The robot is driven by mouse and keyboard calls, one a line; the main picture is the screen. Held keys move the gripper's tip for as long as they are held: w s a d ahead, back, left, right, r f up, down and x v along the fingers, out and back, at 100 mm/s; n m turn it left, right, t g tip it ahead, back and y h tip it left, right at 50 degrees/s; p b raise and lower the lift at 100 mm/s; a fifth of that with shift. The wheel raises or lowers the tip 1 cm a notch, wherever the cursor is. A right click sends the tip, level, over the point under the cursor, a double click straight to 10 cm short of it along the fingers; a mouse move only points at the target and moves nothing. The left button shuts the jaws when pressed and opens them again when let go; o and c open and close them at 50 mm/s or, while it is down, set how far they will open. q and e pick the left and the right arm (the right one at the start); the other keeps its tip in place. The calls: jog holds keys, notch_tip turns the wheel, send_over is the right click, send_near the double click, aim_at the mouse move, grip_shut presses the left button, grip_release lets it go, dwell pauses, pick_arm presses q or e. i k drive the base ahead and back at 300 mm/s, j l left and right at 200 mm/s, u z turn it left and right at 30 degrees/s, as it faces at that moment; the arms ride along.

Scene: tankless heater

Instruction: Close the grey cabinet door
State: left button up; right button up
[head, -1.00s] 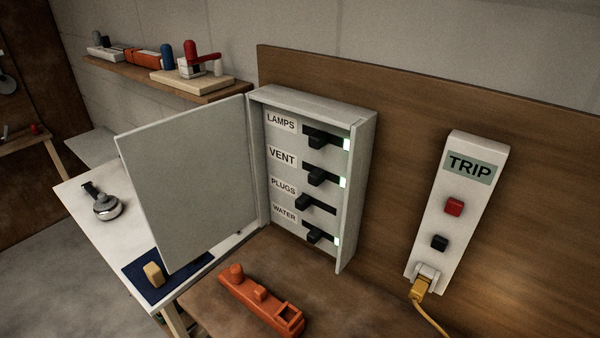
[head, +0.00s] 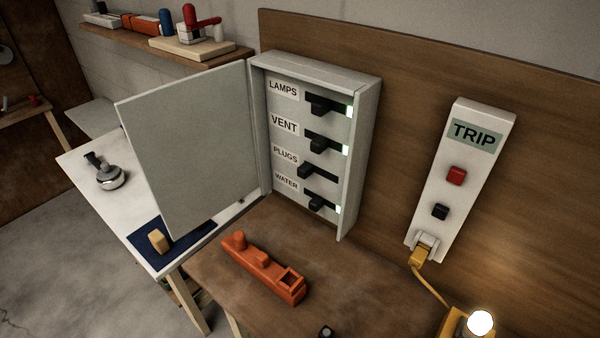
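The grey cabinet door (head: 190,145) stands wide open, swung out to the left from its hinge on the cabinet's left edge. The grey cabinet (head: 361,140) is fixed to the brown wooden board. Inside are black switches beside labels LAMPS, VENT, PLUGS and WATER. The PLUGS switch (head: 310,170) sits further left than the others and shows no green light; the other rows each show one. Neither of my grippers is in the head view, and nothing touches the door.
An orange tool (head: 262,268) lies on the bench below the cabinet. Right of it are a white TRIP unit (head: 462,180) with a yellow plug and cord, and a lit bulb (head: 481,323). A white table (head: 105,225) stands behind the door. The space before the cabinet looks clear.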

aim_at(190, 139)
jog(key=z, duration=2.6)
jog(key=k+j+u, duration=0.1)
jog(key=k+j, duration=0.15)
jog(key=k+j+u, duration=0.15)
jog(key=j, duration=0.3)
jog(key=k+j+u, duration=0.1)
jog(key=k+j, duration=0.15)
jog(key=j, duration=0.15)
jog(key=k+j+u, duration=0.1)
jog(key=j, duration=0.25)
jog(key=k+j+u, duration=0.1)
jog(key=k+j, duration=0.15)
jog(key=j, duration=0.2)
jog(key=k+j+u, duration=0.15)
jog(key=j, duration=0.25)
jog(key=k+j+u, duration=0.1)
jog(key=j, duration=0.35)
jog(key=k+j+u, duration=0.1)
jog(key=j, duration=0.35)
jog(key=k, duration=0.5)
